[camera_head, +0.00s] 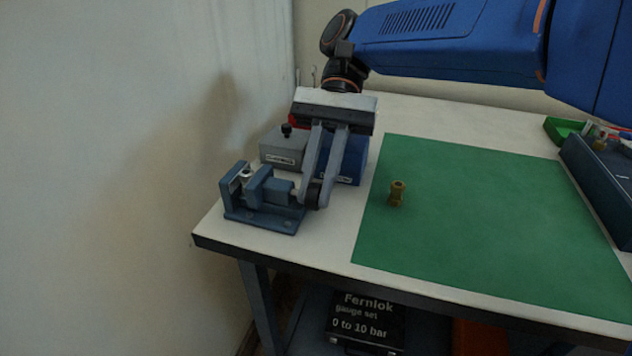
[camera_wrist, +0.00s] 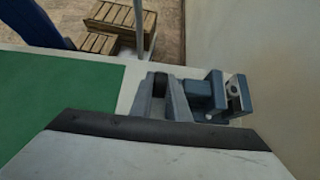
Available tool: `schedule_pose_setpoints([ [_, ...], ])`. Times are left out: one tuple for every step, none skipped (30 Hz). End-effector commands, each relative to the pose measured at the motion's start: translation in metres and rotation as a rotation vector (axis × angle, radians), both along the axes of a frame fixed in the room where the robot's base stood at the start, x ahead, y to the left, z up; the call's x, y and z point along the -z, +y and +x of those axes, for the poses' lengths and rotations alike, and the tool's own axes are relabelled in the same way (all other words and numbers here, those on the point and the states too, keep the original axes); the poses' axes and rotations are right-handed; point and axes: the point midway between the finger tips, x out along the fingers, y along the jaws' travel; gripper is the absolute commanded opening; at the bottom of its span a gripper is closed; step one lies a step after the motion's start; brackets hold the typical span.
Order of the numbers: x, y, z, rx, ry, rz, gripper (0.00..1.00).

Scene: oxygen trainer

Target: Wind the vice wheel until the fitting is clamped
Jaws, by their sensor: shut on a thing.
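The blue-grey vice (camera_head: 265,213) stands on the near left corner of the table; it also shows in the wrist view (camera_wrist: 204,91). A small light-coloured fitting (camera_head: 245,173) seems to sit between its jaws at the left end; whether both jaws touch it, I cannot tell. The dark vice wheel (camera_head: 313,194) is at the vice's right end. My gripper (camera_head: 318,203) reaches down from above and is shut on the wheel, its fingers hiding part of it.
A brass fitting (camera_head: 396,193) stands upright on the green mat (camera_head: 480,215). Behind the vice are a grey box (camera_head: 283,149) with a black knob and a blue box (camera_head: 352,160), close to my fingers. A dark blue tray (camera_head: 596,180) and a green tray (camera_head: 562,129) lie at the right.

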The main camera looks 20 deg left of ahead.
Motion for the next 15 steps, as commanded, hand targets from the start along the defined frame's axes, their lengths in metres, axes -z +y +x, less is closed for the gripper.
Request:
schedule_pose_setpoints([
  [0.0008,-0.0016,0.0011,0.0,0.018,-0.007,0.0],
  [0.0009,-0.0019,0.0012,0.0,0.028,-0.008,0.0],
  [0.0011,-0.0021,0.0014,-0.001,0.038,-0.01,0.0],
  [0.0013,-0.0021,0.0014,0.0,0.045,-0.011,0.0],
  [0.0014,-0.002,0.0015,0.0,0.051,-0.012,0.0],
  [0.0016,-0.0019,0.0015,0.001,0.058,-0.012,0.0],
  [0.0017,-0.0019,0.0016,0.001,0.062,-0.013,0.0],
  [0.0018,-0.0019,0.0015,0.0,0.066,-0.014,0.0],
  [0.0019,-0.002,0.0015,0.0,0.069,-0.014,0.0],
  [0.002,-0.002,0.0016,0.0,0.071,-0.014,0.0],
  [0.0021,-0.002,0.0015,-0.001,0.072,-0.015,0.0],
  [0.0021,-0.0021,0.0016,-0.001,0.074,-0.015,0.0],
  [0.0022,-0.0022,0.0015,-0.001,0.074,-0.015,0.0],
  [0.0022,-0.0022,0.0015,-0.001,0.074,-0.015,0.0],
  [0.0023,-0.0023,0.0014,-0.001,0.074,-0.017,0.0],
])
